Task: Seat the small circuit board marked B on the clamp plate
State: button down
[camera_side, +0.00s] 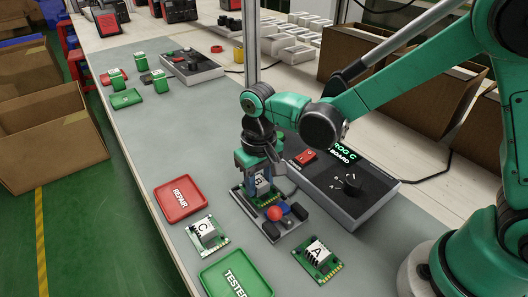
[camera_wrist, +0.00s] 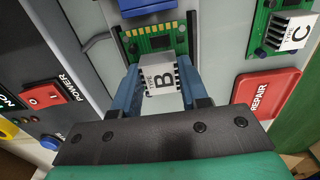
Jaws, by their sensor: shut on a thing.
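My gripper (camera_side: 259,172) points down and is shut on the white block marked B of a small green circuit board (camera_wrist: 153,40). In the side view this board B (camera_side: 240,192) is just behind the red ball and blue part of the clamp plate (camera_side: 270,231). In the wrist view the fingers press on both sides of the block, and the green board lies beneath with its gold contacts showing. The fingers and clamp parts hide much of the board's underside. I cannot tell whether it touches the plate or hangs slightly above.
Board C (camera_side: 207,232) lies left of the clamp and board A (camera_side: 318,258) to its right. A red REPAIR tray (camera_side: 180,200) and green TESTED tray (camera_side: 236,278) are nearby. A tester box (camera_side: 370,197) with dial and red switch stands close on the right.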

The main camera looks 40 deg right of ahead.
jog(key=shift+f, duration=0.6)
jog(key=shift+c, duration=1.8)
grip_release()
notch_tip(320, 180, up, 6)
jog(key=shift+d+f, duration=0.1)
jog(key=shift+f, duration=0.1)
jog(key=s+d+r+t, duration=0.3)
jog(key=d, duration=0.2)
jog(key=s+d+r+t, duration=0.3)
jog(key=d+t, duration=0.1)
jog(key=d, duration=0.1)
jog(key=shift+s+d+r, duration=0.25)
jog(key=shift+d, duration=0.15)
